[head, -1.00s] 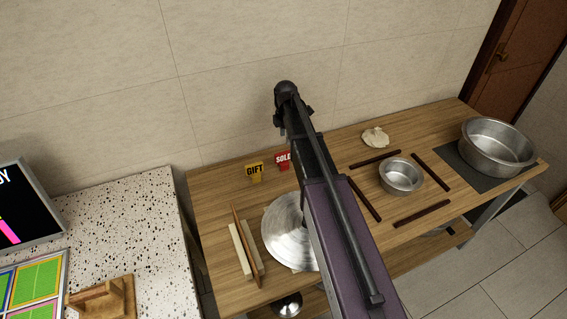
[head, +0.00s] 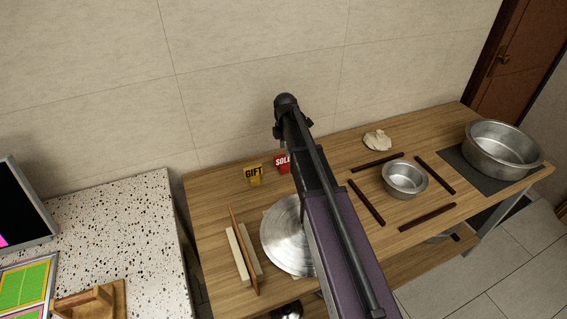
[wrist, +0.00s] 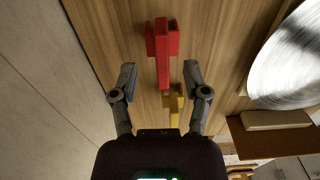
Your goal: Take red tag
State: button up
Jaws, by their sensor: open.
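The red tag, marked SOLD, (head: 282,163) stands on the wooden table near the wall, its right side partly covered by my arm. In the wrist view the red tag (wrist: 164,45) is seen from above as a narrow upright piece on a base. A yellow GIFT tag (head: 253,174) stands just left of it. The yellow tag also shows in the wrist view (wrist: 173,101), between my fingers. My gripper (wrist: 160,70) is open and empty, its fingers on either side of the red tag's near end, apart from it. The fingers are hidden in the head view.
A metal lid (head: 284,235) and a wooden rack (head: 242,258) lie in front of the tags. A small pot (head: 404,179) sits among dark strips, with a large pot (head: 500,148) at far right. A pale crumpled item (head: 377,140) lies near the wall. The tiled wall (head: 220,90) is close behind.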

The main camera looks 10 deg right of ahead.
aim_at(283, 155)
jog(key=shift+f, duration=0.15)
jog(key=f+b, duration=0.2)
jog(key=b, duration=0.1)
jog(key=shift+s+a+f, duration=0.2)
jog(key=shift+a+f, duration=0.2)
jog(key=shift+f+b, duration=1.1)
grip_shut()
